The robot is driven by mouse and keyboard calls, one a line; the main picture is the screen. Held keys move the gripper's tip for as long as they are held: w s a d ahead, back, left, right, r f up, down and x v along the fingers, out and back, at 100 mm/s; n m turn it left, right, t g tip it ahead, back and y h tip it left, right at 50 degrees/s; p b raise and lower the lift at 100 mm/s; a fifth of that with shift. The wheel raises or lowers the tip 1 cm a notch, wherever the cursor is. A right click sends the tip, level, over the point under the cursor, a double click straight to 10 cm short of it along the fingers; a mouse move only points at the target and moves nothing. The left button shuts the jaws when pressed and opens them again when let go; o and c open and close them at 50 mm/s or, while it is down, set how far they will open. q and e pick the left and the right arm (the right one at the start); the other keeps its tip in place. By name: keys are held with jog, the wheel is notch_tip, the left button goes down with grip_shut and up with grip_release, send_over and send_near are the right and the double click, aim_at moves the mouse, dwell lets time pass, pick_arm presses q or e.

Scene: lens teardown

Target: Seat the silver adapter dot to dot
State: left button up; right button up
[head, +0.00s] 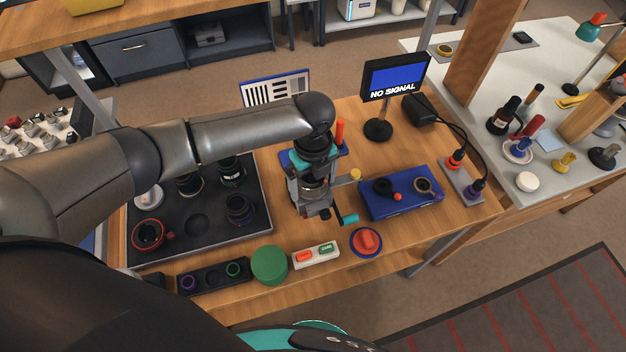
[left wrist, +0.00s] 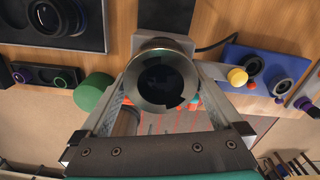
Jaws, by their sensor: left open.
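The silver adapter, a silver ring with a dark bore (left wrist: 150,97), sits between the fingers of my left gripper (left wrist: 163,82) in the left wrist view. The fingers stand on either side of it, and the gripper is open. In the head view my left gripper (head: 311,178) points down over a clamp stand, with a silver ring (head: 315,187) partly hidden below the hand. I cannot make out any dots, nor whether the ring is fully seated. My right gripper is not in view.
A black tray (head: 195,248) with lens parts lies left. A blue block (head: 402,205) with rings lies right. A green cylinder (head: 269,265), a button box (head: 316,255) and a red knob (head: 366,241) line the front edge. A monitor (head: 394,77) stands behind.

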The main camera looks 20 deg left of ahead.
pick_arm(q)
notch_tip(320, 180, up, 15)
jog(key=p, duration=0.1)
dwell(0.8)
